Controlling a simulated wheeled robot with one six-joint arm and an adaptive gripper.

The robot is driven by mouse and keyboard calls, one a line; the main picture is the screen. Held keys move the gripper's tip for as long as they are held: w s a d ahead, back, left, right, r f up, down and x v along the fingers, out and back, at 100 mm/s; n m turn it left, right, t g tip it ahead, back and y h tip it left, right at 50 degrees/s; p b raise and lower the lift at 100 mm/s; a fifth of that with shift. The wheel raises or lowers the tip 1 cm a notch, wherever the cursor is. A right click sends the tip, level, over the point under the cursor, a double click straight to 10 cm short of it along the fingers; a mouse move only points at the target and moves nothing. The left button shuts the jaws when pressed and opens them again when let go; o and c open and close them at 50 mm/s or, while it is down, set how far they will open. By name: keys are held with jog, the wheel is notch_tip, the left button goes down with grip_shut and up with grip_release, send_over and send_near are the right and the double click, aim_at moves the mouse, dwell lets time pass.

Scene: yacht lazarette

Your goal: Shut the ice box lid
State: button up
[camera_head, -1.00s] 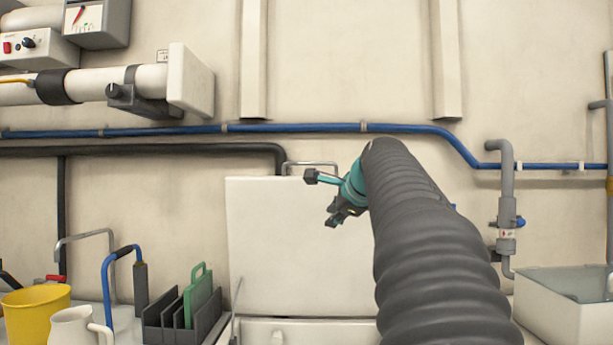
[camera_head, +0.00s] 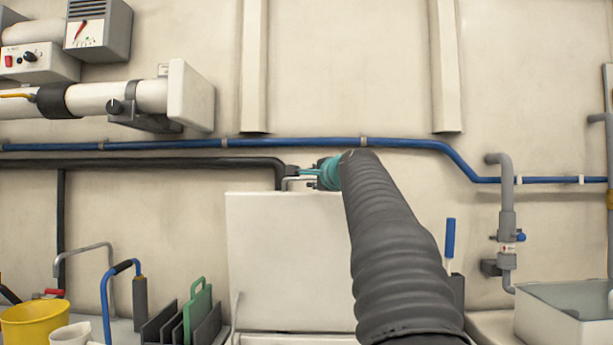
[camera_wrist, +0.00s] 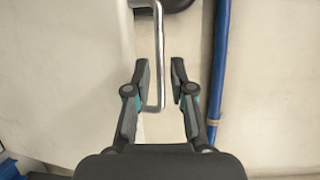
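The ice box lid (camera_head: 285,262) is a white panel standing upright, open against the wall, in the head view. A metal bar handle (camera_head: 291,181) sits at its top edge. In the wrist view the lid (camera_wrist: 65,75) fills the left, and the handle (camera_wrist: 161,60) runs lengthwise between my fingers. My gripper (camera_wrist: 162,65) is open, with a finger on either side of the bar; I cannot tell if either touches it. In the head view my gripper (camera_head: 303,172) is at the lid's top edge, partly hidden by my arm. The box below shows only its rim (camera_head: 290,338).
A blue pipe (camera_head: 300,142) and a dark pipe (camera_head: 160,162) run along the wall close to my gripper. A rack with a green board (camera_head: 197,308), a yellow bucket (camera_head: 35,325) and a mug stand left. A basin (camera_head: 560,325) stands right.

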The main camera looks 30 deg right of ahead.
aim_at(307, 178)
jog(key=w, duration=0.2)
jog(key=w+p, duration=0.1)
jog(key=w+d, duration=0.1)
jog(key=w, duration=0.1)
jog(key=shift+w+f, duration=0.15)
jog(key=shift+w, duration=0.2)
grip_shut()
